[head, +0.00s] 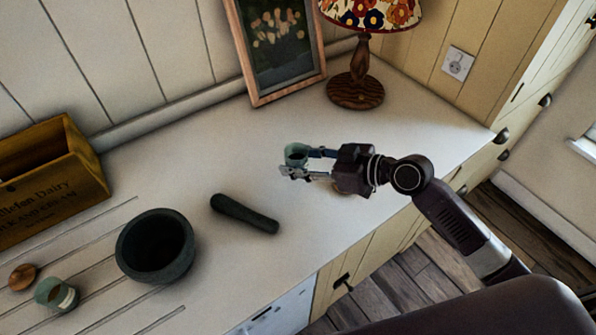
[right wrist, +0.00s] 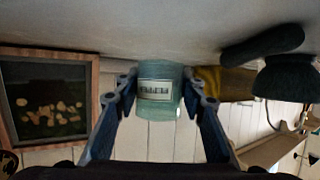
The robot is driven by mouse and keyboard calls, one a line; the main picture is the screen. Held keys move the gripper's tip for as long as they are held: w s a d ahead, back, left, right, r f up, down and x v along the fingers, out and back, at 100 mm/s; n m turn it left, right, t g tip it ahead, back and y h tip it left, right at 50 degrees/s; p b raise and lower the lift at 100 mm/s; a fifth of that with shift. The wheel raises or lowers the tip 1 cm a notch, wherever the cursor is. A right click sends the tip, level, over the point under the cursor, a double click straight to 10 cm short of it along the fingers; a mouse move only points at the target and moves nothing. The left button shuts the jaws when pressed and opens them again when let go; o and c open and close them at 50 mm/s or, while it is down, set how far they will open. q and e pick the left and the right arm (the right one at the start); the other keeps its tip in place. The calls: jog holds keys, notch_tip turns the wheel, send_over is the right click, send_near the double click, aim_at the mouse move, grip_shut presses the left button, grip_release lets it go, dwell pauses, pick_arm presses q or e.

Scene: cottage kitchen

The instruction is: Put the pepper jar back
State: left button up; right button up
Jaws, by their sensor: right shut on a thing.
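My right gripper (head: 296,166) is shut on a small greenish glass jar (head: 296,153) over the right part of the counter. The jar is upright and its top looks open. In the right wrist view the same jar (right wrist: 158,92) sits between both fingers, its pale label facing the camera; the label is too small to read. I cannot tell whether its base touches the counter. My left gripper is not in view.
A dark mortar (head: 130,262) and its pestle (head: 245,213) lie left of my right gripper. A wooden crate (head: 85,185) stands at the left. A framed picture (head: 250,50) and a lamp (head: 356,92) stand at the back. The white counter (head: 215,150) behind the pestle is clear.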

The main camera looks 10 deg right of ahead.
aim_at(298, 182)
jog(key=shift+f, duration=0.25)
notch_tip(298, 182, down, 4)
jog(key=shift+r, duration=0.2)
jog(key=shift+f, duration=0.2)
jog(key=shift+f, duration=0.15)
jog(key=o, duration=1.2)
